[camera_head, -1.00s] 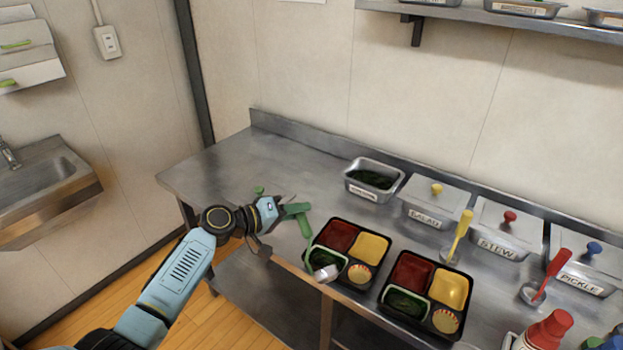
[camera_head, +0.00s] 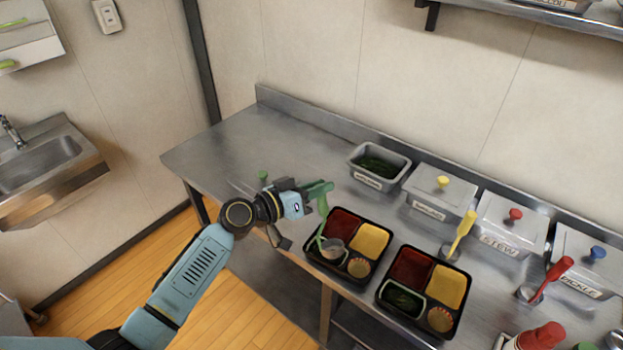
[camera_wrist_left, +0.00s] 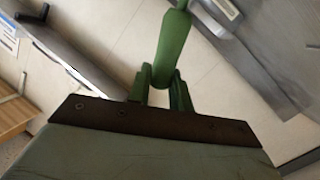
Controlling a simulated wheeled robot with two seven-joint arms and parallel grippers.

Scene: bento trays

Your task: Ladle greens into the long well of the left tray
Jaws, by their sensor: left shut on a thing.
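My left gripper (camera_head: 312,192) is shut on the handle of a green ladle (camera_head: 322,203). The handle also shows in the left wrist view (camera_wrist_left: 173,45), rising from between the fingers. The ladle's grey bowl (camera_head: 333,246) is over the front-left well of the left tray (camera_head: 352,276) and partly hides that well. Whether the bowl touches the well, and what it holds, I cannot tell. The left tray also has red, yellow and small round compartments filled. A steel pan of dark greens (camera_head: 380,166) stands open behind the trays. My right gripper is out of view.
The right tray (camera_head: 420,332) sits close beside the left one, its front-left well holding dark greens. Lidded steel pans (camera_head: 440,198) line the back. A yellow ladle (camera_head: 462,230) and a red ladle (camera_head: 556,272) stand upright to the right.

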